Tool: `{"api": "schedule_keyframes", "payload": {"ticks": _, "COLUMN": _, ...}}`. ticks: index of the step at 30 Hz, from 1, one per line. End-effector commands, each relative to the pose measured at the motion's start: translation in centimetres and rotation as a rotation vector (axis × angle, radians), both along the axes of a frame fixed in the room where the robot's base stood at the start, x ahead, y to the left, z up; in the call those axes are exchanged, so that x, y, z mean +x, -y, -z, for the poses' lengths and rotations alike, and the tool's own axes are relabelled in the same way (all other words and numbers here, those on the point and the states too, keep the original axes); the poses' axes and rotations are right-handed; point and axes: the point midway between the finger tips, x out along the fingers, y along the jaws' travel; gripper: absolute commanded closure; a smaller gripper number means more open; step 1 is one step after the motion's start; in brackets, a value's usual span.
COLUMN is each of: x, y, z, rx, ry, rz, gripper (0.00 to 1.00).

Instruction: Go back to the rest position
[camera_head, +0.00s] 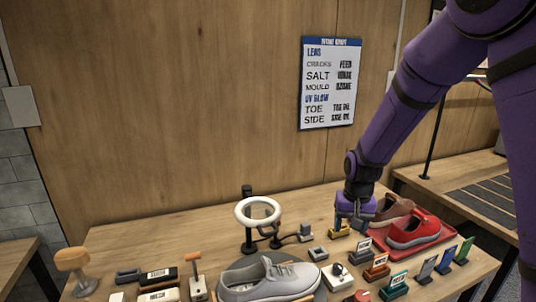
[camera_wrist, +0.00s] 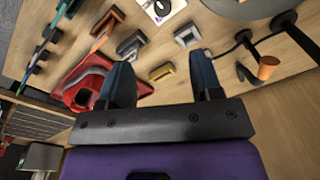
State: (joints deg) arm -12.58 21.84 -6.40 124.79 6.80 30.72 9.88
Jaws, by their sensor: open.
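My purple arm reaches down from the upper right in the head view. My gripper (camera_head: 354,212) hangs over the back of the wooden table, near the red tray. In the wrist view my gripper (camera_wrist: 162,82) shows two dark fingers apart, with nothing between them but table and a small yellow item (camera_wrist: 161,72) beyond. A red sneaker (camera_head: 415,230) and a brown shoe (camera_head: 392,210) stand to the right of the gripper. A grey sneaker (camera_head: 268,280) sits on a round grey mat at the front middle.
A white ring lamp (camera_head: 257,211) stands left of the gripper. Several small labelled blocks and card holders (camera_head: 426,270) line the right front. Brushes and a wooden-topped stand (camera_head: 73,262) are at the left. A sign (camera_head: 330,84) hangs on the wood wall. The table's back left is clear.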

Motion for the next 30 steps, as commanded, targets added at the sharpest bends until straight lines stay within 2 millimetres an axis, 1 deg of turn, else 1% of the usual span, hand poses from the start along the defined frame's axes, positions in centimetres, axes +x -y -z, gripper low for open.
{"api": "schedule_keyframes", "payload": {"ticks": 1, "x": -0.6, "y": 0.3, "z": -1.9, "rx": 0.008, "ry": 0.020, "rz": -0.003, "gripper": 0.41}}
{"api": "schedule_keyframes", "payload": {"ticks": 6, "x": -2.9, "y": 1.2, "z": -7.1, "rx": 0.023, "ry": 0.071, "rz": -0.023, "gripper": 0.41}}
{"api": "schedule_keyframes", "payload": {"ticks": 11, "x": -5.7, "y": 2.1, "z": -11.5, "rx": 0.031, "ry": 0.119, "rz": -0.042, "gripper": 0.41}}
{"api": "schedule_keyframes", "payload": {"ticks": 15, "x": -8.4, "y": 2.8, "z": -14.8, "rx": 0.034, "ry": 0.161, "rz": -0.060, "gripper": 0.41}}
{"api": "schedule_keyframes", "payload": {"ticks": 17, "x": -9.6, "y": 3.2, "z": -16.1, "rx": 0.032, "ry": 0.180, "rz": -0.067, "gripper": 0.41}}
{"api": "schedule_keyframes", "payload": {"ticks": 21, "x": -12.7, "y": 3.9, "z": -18.8, "rx": 0.027, "ry": 0.225, "rz": -0.084, "gripper": 0.41}}
{"api": "schedule_keyframes", "payload": {"ticks": 24, "x": -15.0, "y": 4.3, "z": -20.4, "rx": 0.019, "ry": 0.255, "rz": -0.094, "gripper": 0.41}}
{"api": "schedule_keyframes", "payload": {"ticks": 30, "x": -19.8, "y": 5.2, "z": -22.9, "rx": -0.003, "ry": 0.317, "rz": -0.116, "gripper": 0.41}}
